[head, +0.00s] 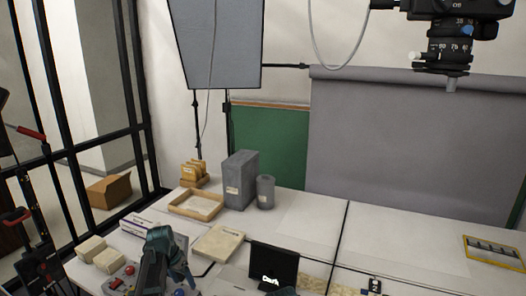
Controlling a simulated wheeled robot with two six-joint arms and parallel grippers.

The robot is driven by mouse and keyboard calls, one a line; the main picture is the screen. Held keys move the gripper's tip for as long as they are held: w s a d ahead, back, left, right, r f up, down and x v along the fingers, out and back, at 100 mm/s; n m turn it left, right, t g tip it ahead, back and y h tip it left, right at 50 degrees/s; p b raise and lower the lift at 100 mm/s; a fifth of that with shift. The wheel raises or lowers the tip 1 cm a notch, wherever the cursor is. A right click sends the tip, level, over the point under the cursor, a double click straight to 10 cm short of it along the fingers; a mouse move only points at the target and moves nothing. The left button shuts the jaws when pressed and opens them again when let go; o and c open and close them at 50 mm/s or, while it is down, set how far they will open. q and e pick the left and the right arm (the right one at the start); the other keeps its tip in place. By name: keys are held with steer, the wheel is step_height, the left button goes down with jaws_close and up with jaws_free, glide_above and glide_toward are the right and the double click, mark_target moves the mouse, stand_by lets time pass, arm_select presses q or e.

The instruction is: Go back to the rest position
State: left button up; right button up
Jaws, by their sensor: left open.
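My left gripper (172,256) reaches in from the bottom left, over the front left of the white table (400,245). It is open and I see nothing held in it. A cream archival box (218,243) lies flat just to its right. A tall grey box (239,180) and a grey cylinder (265,192) stand farther back, apart from the gripper.
A shallow tan tray (197,206) and small tan boxes (193,172) sit at the back left. A black sign (273,265) stands at the front middle. A camera (452,40) hangs at the upper right. A yellow-edged frame (494,252) lies at right; the table's middle right is mostly clear.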

arm_select(q)
steer(key=s+d+g+y, duration=0.2)
steer(key=s+d, duration=2)
steer(key=s, duration=0.3)
steer(key=shift+s+f+y, duration=0.2)
steer(key=shift+s+y, duration=0.2)
steer(key=shift+w, duration=0.1)
